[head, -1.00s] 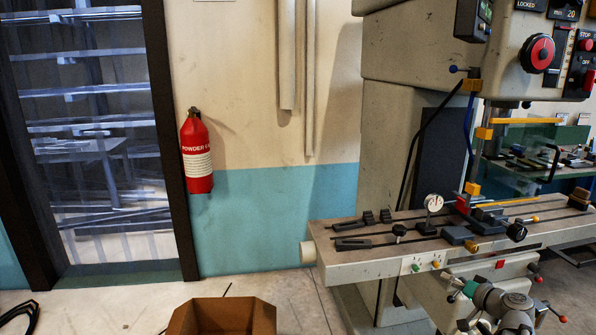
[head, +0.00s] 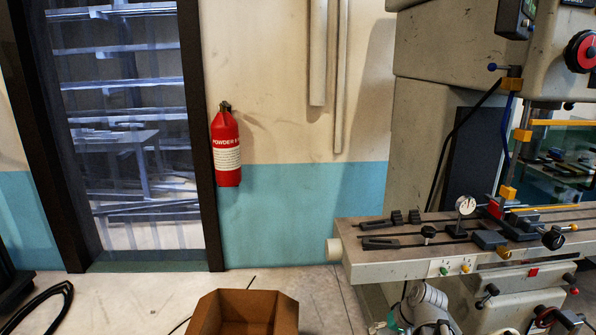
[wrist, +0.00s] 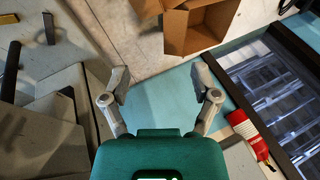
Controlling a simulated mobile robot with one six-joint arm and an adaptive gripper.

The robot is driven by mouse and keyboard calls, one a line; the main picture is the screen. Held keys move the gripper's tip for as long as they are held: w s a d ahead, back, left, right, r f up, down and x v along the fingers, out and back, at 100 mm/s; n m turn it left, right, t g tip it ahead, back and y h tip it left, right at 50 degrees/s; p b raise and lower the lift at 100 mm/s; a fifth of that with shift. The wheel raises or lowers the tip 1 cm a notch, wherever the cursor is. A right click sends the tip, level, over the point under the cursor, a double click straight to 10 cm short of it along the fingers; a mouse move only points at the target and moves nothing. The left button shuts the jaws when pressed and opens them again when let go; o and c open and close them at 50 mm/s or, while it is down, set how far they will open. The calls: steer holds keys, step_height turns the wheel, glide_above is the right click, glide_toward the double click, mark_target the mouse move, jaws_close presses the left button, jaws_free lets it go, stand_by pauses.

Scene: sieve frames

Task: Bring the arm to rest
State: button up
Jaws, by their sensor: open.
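My gripper (wrist: 161,82) shows in the wrist view with its two grey fingers spread apart on a green body. Nothing is between the fingers; the blue lower wall and bare floor show beyond them. In the head view, part of my arm (head: 427,303) shows at the bottom edge, below the front of the machine table. The rest of the arm there is cut off or hidden.
The milling machine's table (head: 390,265) carries several tools and a dial gauge (head: 465,206). An open cardboard box (head: 245,312) stands on the floor left of it. A red fire extinguisher (head: 226,150) hangs beside a dark doorframe (head: 200,150). Black cable (head: 55,295) lies lower left.

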steer(key=shift+s+a+f+g+h, duration=1)
steer(key=shift+s+a+g+h, duration=0.85)
steer(key=shift+s+a, duration=1.1)
step_height(320, 180, up, 16)
steer(key=p, duration=1.5)
steer(key=shift+w+a+f+n+h+p, duration=0.2)
steer(key=shift+n+h+p, duration=0.1)
steer(key=shift+n+h, duration=0.1)
steer(key=shift+t, duration=0.25)
steer(key=shift+c, duration=0.3)
steer(key=shift+c, duration=1.1)
